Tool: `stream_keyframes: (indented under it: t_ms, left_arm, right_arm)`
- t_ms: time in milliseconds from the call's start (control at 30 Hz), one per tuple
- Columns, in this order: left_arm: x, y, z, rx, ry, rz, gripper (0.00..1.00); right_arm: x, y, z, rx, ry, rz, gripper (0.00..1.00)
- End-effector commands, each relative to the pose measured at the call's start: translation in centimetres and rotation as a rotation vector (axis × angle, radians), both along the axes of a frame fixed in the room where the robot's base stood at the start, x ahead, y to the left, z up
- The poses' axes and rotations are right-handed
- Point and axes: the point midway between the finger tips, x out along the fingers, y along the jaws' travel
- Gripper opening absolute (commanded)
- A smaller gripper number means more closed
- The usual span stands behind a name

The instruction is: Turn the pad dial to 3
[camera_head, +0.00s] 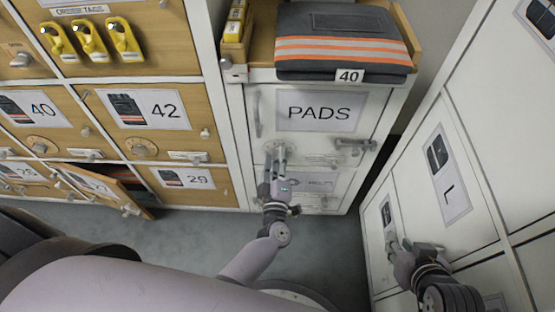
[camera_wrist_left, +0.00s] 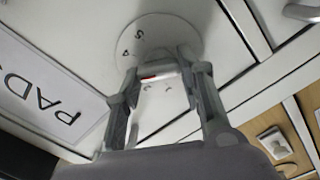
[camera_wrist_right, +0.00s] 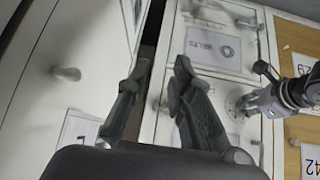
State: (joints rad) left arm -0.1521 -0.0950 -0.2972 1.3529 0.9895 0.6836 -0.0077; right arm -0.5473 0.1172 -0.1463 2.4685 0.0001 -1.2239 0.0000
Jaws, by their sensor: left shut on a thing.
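The pad dial (camera_wrist_left: 135,48) is a round white plate with small dark marks on the PADS door (camera_head: 378,108). It has a light knob (camera_wrist_left: 160,72) with a red mark, between the fingers of my left gripper (camera_wrist_left: 160,62). In the head view the left gripper (camera_head: 277,150) reaches the door below the PADS label and covers most of the dial. It is shut on the knob. The dial figures are too small and partly hidden to read a setting. My right gripper (camera_head: 397,243) is near the right-hand white cabinet, its fingers apart and empty in the right wrist view (camera_wrist_right: 163,65).
A door handle (camera_head: 352,145) is right of the dial. Folded dark workwear with orange stripes (camera_head: 340,42) lies above the door. An open wooden door (camera_head: 110,187) juts out at lower left. White cabinets (camera_head: 475,150) stand close on the right. Grey floor (camera_head: 200,238) is below.

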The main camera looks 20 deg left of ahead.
Motion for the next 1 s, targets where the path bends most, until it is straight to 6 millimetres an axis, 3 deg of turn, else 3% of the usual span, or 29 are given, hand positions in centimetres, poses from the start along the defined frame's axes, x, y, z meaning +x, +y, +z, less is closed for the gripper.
stream_keyframes:
  t_ms: [400, 933, 967, 1000]
  left_arm:
    - [-0.1, 0.1, -0.2, -0.175, -0.049, 0.000, 0.08]
    - [-0.1, 0.1, -0.2, -0.196, -0.055, 0.000, 0.08]
    - [-0.1, 0.1, -0.2, -0.196, -0.055, 0.000, 0.36]
    - [-0.1, 0.1, -0.2, -0.196, -0.055, 0.000, 0.39]
  right_arm:
    - [2.1, 0.7, 1.3, 0.026, -0.118, 0.008, 0.21]
    - [2.4, 0.8, 1.6, 0.029, -0.136, 0.010, 0.21]
    - [2.4, 0.8, 1.6, 0.029, -0.136, 0.010, 0.21]
    - [2.4, 0.8, 1.6, 0.029, -0.136, 0.010, 0.21]
